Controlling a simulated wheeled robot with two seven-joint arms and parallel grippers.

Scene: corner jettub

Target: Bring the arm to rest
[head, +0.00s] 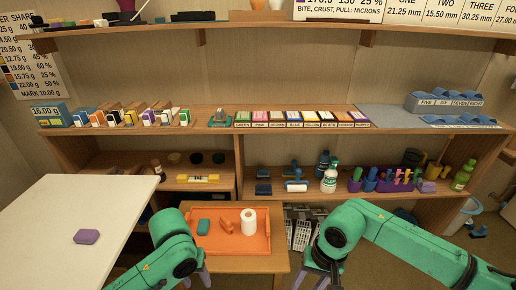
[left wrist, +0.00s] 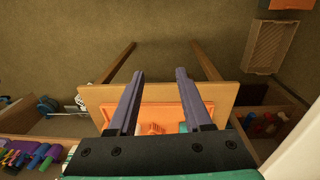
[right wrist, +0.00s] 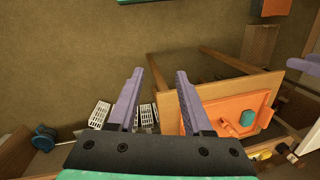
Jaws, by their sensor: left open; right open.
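My left gripper (head: 197,277) shows at the lower middle of the head view, in front of the small wooden table. In the left wrist view its two purple fingers (left wrist: 158,100) are spread with nothing between them, and the orange tray lies beyond. My right gripper (head: 322,275) is right of that table in the head view, partly hidden by its own green arm. In the right wrist view its fingers (right wrist: 158,100) are apart and empty, above the floor beside the table.
An orange tray (head: 262,243) on the small table holds a teal block (head: 203,227), an orange item (head: 227,227) and a white roll (head: 248,221). A white table (head: 60,215) with a purple block (head: 87,237) stands left. Loaded shelves (head: 270,138) span the back. White crates (head: 300,228) stand right of the table.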

